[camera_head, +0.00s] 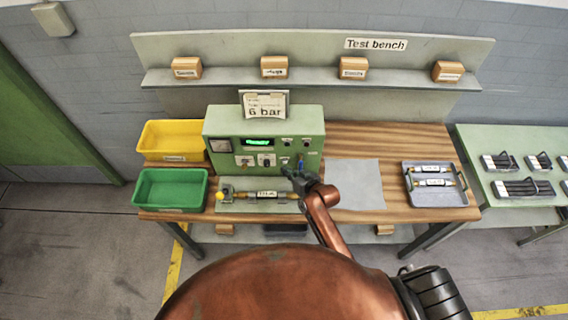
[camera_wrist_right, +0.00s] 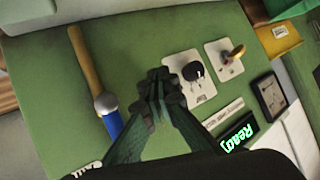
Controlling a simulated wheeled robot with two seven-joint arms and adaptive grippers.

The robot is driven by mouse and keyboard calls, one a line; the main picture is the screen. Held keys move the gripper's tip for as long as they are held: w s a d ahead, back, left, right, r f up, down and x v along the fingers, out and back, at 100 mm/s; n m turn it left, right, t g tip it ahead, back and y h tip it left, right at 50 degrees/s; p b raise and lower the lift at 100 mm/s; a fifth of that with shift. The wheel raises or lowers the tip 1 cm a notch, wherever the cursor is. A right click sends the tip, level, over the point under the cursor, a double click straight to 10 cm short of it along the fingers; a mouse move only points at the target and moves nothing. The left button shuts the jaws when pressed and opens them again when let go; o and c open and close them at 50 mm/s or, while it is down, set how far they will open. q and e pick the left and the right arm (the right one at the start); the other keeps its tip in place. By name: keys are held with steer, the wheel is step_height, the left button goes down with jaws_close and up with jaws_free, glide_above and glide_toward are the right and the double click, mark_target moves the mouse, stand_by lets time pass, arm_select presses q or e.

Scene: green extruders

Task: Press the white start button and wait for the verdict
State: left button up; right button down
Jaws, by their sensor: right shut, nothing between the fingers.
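The green test box (camera_head: 225,125) stands on the wooden bench with a green lit display (camera_head: 258,142). My right gripper (camera_head: 290,173) is shut and empty at the lower right of the box front. In the right wrist view its fingertips (camera_wrist_right: 160,88) are together over the green panel, between a black knob (camera_wrist_right: 193,71) and a blue-ended lever (camera_wrist_right: 108,112). I cannot tell whether they touch the panel. I cannot make out the white start button; the fingers may hide it. My left gripper is out of view.
A labelled part (camera_head: 265,194) lies in a holder before the box. Yellow (camera_head: 150,140) and green (camera_head: 140,190) bins stand left. A grey mat (camera_head: 355,180) is bare. A tray (camera_head: 435,199) holds two parts at right. A "6 bar" sign (camera_head: 263,110) tops the box.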

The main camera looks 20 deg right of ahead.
steer(key=shift+w, duration=0.1)
stand_by(0.5)
steer(key=shift+w+d, duration=0.1)
steer(key=shift+w, duration=0.15)
steer(key=shift+w+d, duration=0.1)
steer(key=shift+w, duration=0.25)
stand_by(0.6)
steer(key=shift+s, duration=0.1)
steer(key=shift+s+a+p, duration=0.2)
steer(key=shift+s+p, duration=0.45)
steer(key=shift+p, duration=0.1)
